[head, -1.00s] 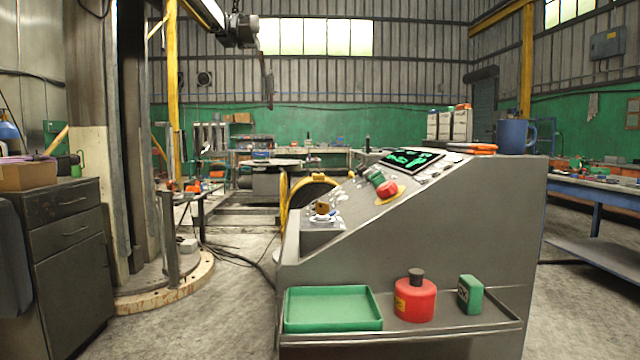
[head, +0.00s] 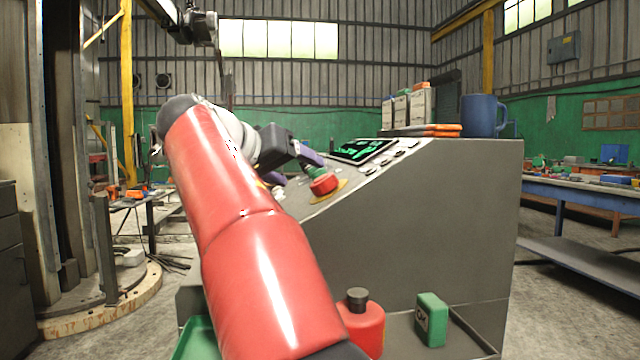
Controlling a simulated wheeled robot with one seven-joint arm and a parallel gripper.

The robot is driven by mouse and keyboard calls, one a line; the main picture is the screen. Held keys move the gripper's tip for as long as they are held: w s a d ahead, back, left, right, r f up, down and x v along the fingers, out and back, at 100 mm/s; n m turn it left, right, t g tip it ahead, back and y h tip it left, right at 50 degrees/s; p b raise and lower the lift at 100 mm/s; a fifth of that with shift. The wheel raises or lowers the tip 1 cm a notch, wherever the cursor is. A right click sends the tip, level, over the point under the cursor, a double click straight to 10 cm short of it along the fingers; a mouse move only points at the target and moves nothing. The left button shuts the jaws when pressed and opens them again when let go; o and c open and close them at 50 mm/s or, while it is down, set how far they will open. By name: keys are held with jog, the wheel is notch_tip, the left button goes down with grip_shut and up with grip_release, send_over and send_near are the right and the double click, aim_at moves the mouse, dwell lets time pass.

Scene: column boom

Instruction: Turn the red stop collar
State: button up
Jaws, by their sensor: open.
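The red stop collar (head: 324,185) is a round red knob with a green part behind it, on a yellow plate on the sloped face of the grey console (head: 420,215). My gripper (head: 297,168) is at the upper left of the collar in the head view, over the console's sloped panel. Its black body and purple fingers show, and the fingers are open. It looks close to the collar but not closed around it; I cannot tell the exact gap. My red arm hides the lower left of the panel.
A dark screen (head: 364,150) with green marks lies above the collar. A blue mug (head: 483,115) and orange-edged flat items (head: 433,130) stand on the console top. A red canister (head: 364,322) and a green box (head: 431,319) sit on the lower shelf, beside a partly hidden green tray (head: 196,342).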

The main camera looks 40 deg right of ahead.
aim_at(317, 180)
jog(key=x, duration=0.7)
jog(key=shift+d, duration=0.2)
jog(key=c, duration=1)
